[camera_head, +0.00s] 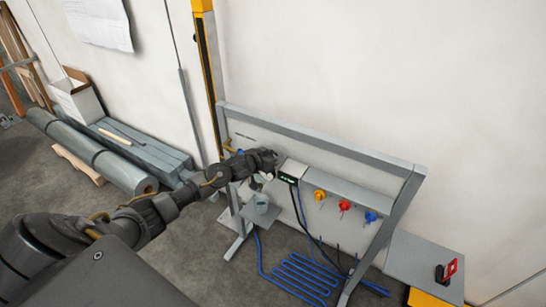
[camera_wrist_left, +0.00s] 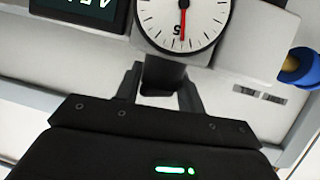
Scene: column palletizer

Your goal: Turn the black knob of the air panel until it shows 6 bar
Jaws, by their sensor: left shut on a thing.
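The black knob (camera_wrist_left: 160,78) is below the round white gauge (camera_wrist_left: 182,22) in the left wrist view. My left gripper (camera_wrist_left: 158,88) is shut on it, one finger at each side. The gauge is cut off by the top edge. Its red needle points down, beside an upside-down digit that looks like a 5. The exact reading is hard to tell. In the head view my left gripper (camera_head: 268,160) is at the left part of the grey air panel (camera_head: 300,144), where it hides the knob and gauge. My right gripper is out of view.
A box with a green-lit display (camera_head: 289,176) is right of the gripper. Yellow (camera_head: 319,195), red (camera_head: 344,205) and blue (camera_head: 370,217) fittings are further right. A blue hose (camera_head: 300,275) lies coiled on the floor.

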